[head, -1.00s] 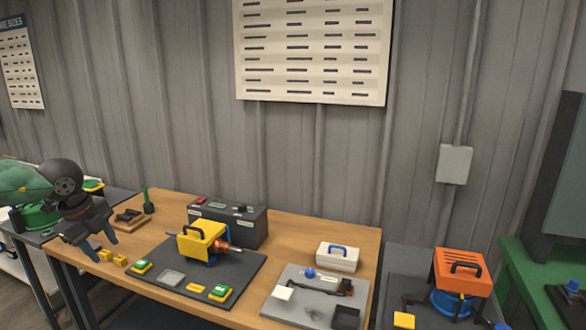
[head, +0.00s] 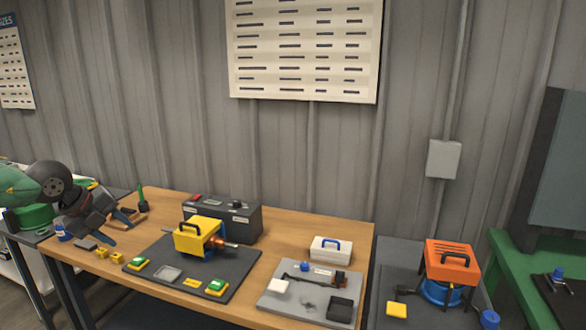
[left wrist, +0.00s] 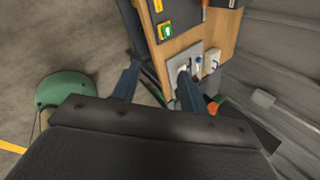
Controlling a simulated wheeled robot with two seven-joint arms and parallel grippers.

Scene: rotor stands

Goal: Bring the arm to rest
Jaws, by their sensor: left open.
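My left gripper (head: 121,230) is at the left of the head view, over the left end of the wooden table (head: 290,228). Its dark fingers are apart, with nothing between them. In the left wrist view the two blue-grey fingers of the left gripper (left wrist: 158,85) stand wide apart, with floor and the table edge behind them. My right gripper is in neither view.
A yellow-and-blue rotor unit (head: 200,237) stands on a dark mat (head: 232,270), before a dark box (head: 232,219). A grey tray (head: 275,302) and a white case (head: 330,249) lie to the right. An orange-topped unit (head: 452,263) stands further right. A green stool (left wrist: 65,92) shows in the left wrist view.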

